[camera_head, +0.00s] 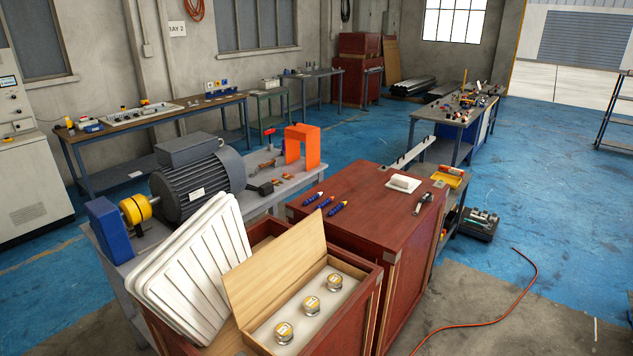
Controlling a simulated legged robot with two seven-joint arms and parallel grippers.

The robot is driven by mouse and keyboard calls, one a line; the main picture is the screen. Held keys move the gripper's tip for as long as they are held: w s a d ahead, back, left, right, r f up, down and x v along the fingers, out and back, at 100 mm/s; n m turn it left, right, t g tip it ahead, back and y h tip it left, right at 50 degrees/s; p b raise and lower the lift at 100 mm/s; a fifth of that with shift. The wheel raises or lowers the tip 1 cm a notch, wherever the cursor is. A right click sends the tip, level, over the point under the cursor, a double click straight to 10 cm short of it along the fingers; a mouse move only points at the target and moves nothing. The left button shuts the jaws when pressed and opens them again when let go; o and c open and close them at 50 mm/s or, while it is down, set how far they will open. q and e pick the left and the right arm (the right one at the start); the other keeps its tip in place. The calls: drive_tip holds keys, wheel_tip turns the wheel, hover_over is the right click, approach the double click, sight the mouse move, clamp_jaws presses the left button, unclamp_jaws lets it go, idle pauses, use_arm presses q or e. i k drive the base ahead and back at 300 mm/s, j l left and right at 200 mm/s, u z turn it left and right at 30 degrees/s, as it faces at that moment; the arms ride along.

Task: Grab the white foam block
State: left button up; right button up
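A small white block (404,181) lies on a thin white pad on top of the closed red crate (362,196), near its back edge. It looks like the foam block, though its material is hard to tell at this size. Large white ribbed panels (190,262) lean in the open red crate at the front left. Neither of my grippers shows in the view.
Blue markers (325,203) and a small dark-and-silver tool (423,203) lie on the closed crate. The open crate in front holds a wooden board (277,265) and three round yellow-topped tins (311,305). A grey motor (197,178) and an orange bracket (302,147) stand on the bench behind. An orange cable (520,290) crosses the floor at right.

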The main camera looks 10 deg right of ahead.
sight(398, 180)
drive_tip(key=i+l+u, duration=0.2)
drive_tip(key=u, duration=0.2)
drive_tip(key=i+l+u, duration=0.1)
drive_tip(key=l+u, duration=0.75)
drive_tip(key=i+l+u, duration=0.1)
drive_tip(key=l+u, duration=0.35)
drive_tip(key=j, duration=0.1)
